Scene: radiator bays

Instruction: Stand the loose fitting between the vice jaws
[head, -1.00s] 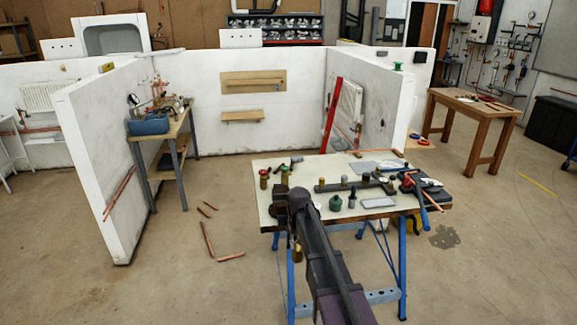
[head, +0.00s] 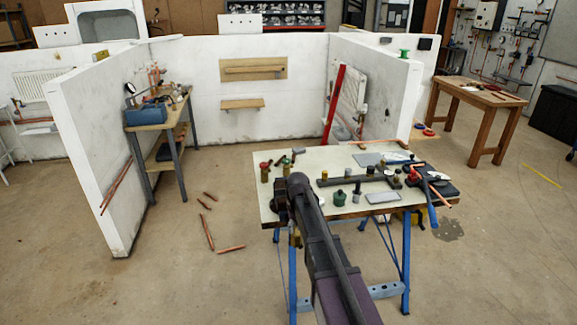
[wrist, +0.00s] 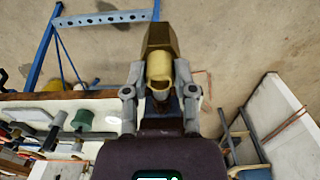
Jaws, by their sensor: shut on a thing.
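My gripper (wrist: 158,88) is shut on a brass-coloured fitting (wrist: 160,66), its two grey fingers on either side of it in the wrist view. The fitting widens to a darker, faceted end away from the fingers. In the head view my arm hides most of the gripper; a bit of the fitting shows low by the bench's front edge (head: 295,237). Bare floor lies beyond the fitting in the wrist view. I cannot pick out the vice jaws with certainty in either view.
The pale workbench (head: 318,160) carries a dark bar with upright pieces (head: 350,181), a green item (head: 340,198), a grey tray (head: 382,197) and a red tool (head: 414,173). Copper offcuts (head: 207,233) lie on the floor left of it.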

